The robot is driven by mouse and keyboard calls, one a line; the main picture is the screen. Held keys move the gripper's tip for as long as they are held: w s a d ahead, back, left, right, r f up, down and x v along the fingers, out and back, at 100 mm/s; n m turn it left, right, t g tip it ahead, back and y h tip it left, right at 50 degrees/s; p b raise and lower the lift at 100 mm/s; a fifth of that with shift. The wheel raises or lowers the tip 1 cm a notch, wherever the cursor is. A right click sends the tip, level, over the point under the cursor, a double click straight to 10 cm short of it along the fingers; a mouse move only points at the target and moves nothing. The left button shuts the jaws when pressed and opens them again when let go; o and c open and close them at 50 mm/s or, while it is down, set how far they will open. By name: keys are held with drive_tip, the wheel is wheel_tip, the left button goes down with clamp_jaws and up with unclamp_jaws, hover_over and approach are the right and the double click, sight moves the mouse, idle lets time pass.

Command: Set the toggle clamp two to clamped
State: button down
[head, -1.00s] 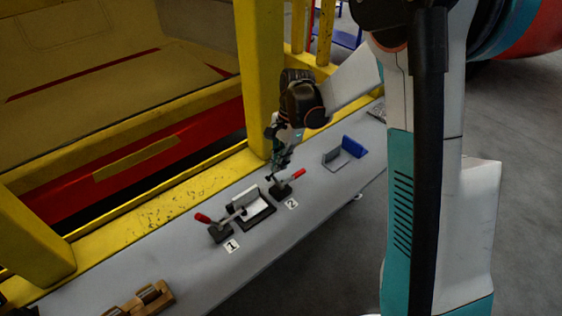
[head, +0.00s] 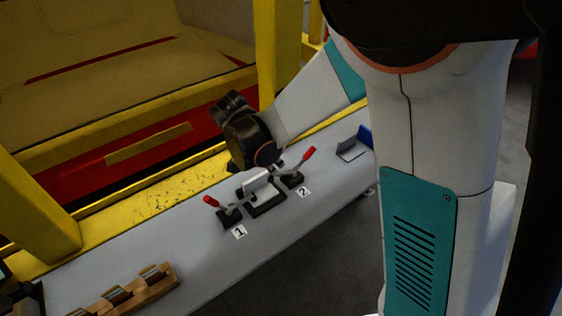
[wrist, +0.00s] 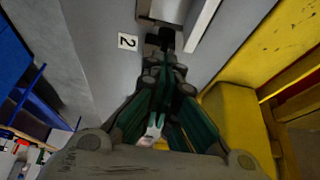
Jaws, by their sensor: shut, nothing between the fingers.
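Toggle clamp two (head: 292,180) stands on the grey bench behind its "2" label (head: 304,192), its red handle (head: 309,153) slanting up to the right. A grey-white block in a black holder (head: 267,209) lies to its left. My gripper (wrist: 165,72) is shut and empty in the wrist view. Its fingertips are close to a dark piece (wrist: 162,38) beside the "2" label, apparently part of clamp two, mostly hidden by the fingers. I cannot tell if they touch. In the head view my wrist hides the fingers, behind and left of the clamp.
Toggle clamp one (head: 229,215) with a red handle stands left of the holder, near the "1" label (head: 239,232). A blue and grey bracket (head: 355,143) is to the right. A wooden rack (head: 130,292) sits front left. A yellow post (head: 278,55) rises behind.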

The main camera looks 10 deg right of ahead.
sight(269, 179)
drive_tip(key=shift+s+a+f+b, duration=0.3)
drive_tip(key=shift+a+f+b, duration=0.35)
drive_tip(key=shift+f, duration=0.2)
drive_tip(key=shift+s+a+f+b, duration=0.25)
drive_tip(key=shift+a+f+b, duration=0.35)
drive_tip(key=shift+f, duration=0.3)
